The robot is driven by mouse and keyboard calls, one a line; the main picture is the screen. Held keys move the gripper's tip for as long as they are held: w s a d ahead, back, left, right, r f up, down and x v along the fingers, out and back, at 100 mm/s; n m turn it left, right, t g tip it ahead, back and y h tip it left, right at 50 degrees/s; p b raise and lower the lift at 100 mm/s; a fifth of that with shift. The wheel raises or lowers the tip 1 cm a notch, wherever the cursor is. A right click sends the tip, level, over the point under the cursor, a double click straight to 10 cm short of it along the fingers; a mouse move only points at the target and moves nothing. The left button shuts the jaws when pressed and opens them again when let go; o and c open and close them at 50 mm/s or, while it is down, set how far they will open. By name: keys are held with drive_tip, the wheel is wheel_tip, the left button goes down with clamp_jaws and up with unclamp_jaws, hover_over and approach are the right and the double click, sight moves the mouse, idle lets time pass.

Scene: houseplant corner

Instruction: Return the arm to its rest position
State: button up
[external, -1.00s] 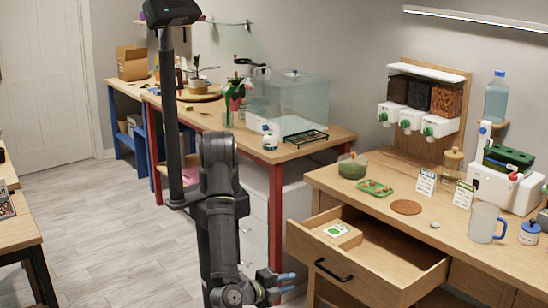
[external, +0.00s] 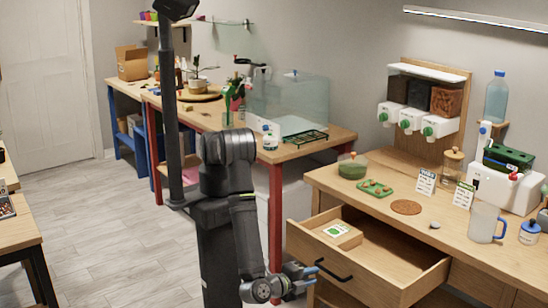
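My gripper (external: 301,279) is low in the external view, left of the open drawer and in front of its handle side. Its blue-tipped fingers point right and look spread apart, with nothing seen between them. My arm bends down from the shoulder, and its wrist is near the bottom of the picture. The gripper is close to the drawer front (external: 340,284) in the picture; I cannot tell the exact gap.
The wooden drawer (external: 424,272) stands pulled out, with a small box (external: 337,234) inside. The counter above holds a mug (external: 484,222), a cork disc (external: 406,207) and a green tray (external: 374,188). A red-legged table (external: 275,230) stands behind my arm. The floor at left is clear.

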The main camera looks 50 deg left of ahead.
sight(328, 271)
drive_tip(key=x, duration=0.8)
drive_tip(key=shift+s, duration=0.1)
drive_tip(key=v, duration=1.7)
drive_tip(key=shift+s, duration=0.3)
drive_tip(key=shift+x, duration=8.9)
drive_tip(key=shift+r, duration=0.1)
